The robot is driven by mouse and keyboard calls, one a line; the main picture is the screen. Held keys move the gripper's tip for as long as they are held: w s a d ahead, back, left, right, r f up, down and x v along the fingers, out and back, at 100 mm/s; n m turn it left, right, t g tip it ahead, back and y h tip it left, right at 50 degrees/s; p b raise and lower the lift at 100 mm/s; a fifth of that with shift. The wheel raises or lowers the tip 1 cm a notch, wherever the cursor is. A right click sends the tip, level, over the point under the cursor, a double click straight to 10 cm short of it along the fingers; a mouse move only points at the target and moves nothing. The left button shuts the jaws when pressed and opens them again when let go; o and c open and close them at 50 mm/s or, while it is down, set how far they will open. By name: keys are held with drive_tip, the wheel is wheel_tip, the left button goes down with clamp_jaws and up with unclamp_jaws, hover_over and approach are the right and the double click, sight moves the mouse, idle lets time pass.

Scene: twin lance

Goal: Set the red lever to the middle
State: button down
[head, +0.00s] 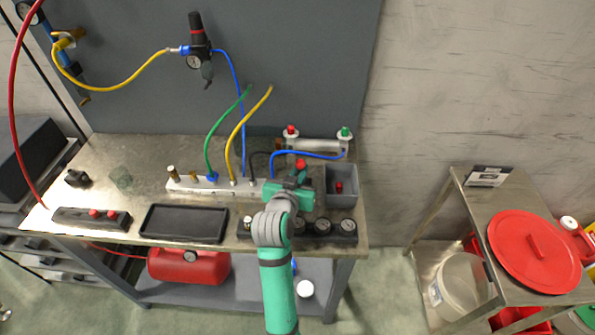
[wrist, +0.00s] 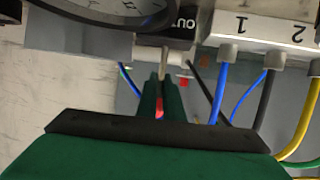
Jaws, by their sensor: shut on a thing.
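My gripper (head: 291,188) is at the right end of the white valve manifold (head: 205,185) on the bench in the head view. A red knob (head: 301,164) shows just behind it. In the wrist view my gripper's two green fingers (wrist: 161,84) are close together around a thin metal stem (wrist: 165,62). A red part, which looks like the red lever (wrist: 159,107), shows in the narrow gap between the fingers. The stem is below a black block marked OUT (wrist: 183,22). The fingers hide most of the lever, so its exact angle is unclear.
A round gauge (wrist: 100,8) is close to the fingers in the wrist view, beside numbered ports with blue, black and yellow hoses. On the bench are a grey bin (head: 341,203), a black tray (head: 184,223), a row of gauges (head: 323,227) and a cylinder (head: 315,146).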

drive_tip(key=c, duration=1.9)
unclamp_jaws()
drive_tip(key=shift+d+r, duration=0.1)
drive_tip(key=shift+r, duration=0.5)
drive_tip(key=shift+f, duration=0.25)
drive_tip(key=v, duration=1.1)
drive_tip(key=shift+w+f, duration=0.1)
drive_tip(key=shift+w, duration=0.1)
